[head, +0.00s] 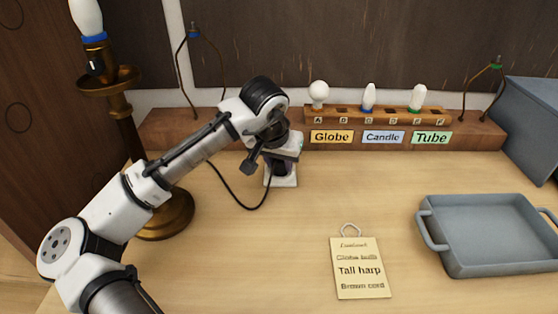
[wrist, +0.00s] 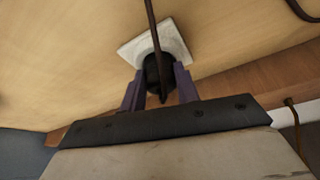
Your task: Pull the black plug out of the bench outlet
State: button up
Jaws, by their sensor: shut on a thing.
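The black plug (wrist: 157,69) stands between my gripper's purple fingers in the wrist view, with its dark cord (wrist: 152,25) running up past it. My gripper (head: 280,170) is shut on the plug and points down at the bench. The white outlet plate (wrist: 177,38) lies right behind the plug, and its front edge also shows in the head view (head: 284,183) below the fingers. The plug looks to be against the plate; its prongs are hidden, so I cannot tell how deep it sits. In the head view my gripper mostly hides the plug.
The brass lamp (head: 166,215) stands left, its cord looping to the outlet. A wooden rack (head: 440,116) with three bulbs and two harps (head: 184,80) (head: 464,95) are behind. A note card (head: 359,268) and grey tray (head: 490,261) lie right. The front middle bench is clear.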

jog(key=shift+r+p, duration=1.9)
jog(key=shift+r, duration=0.35)
jog(key=shift+f, duration=0.1)
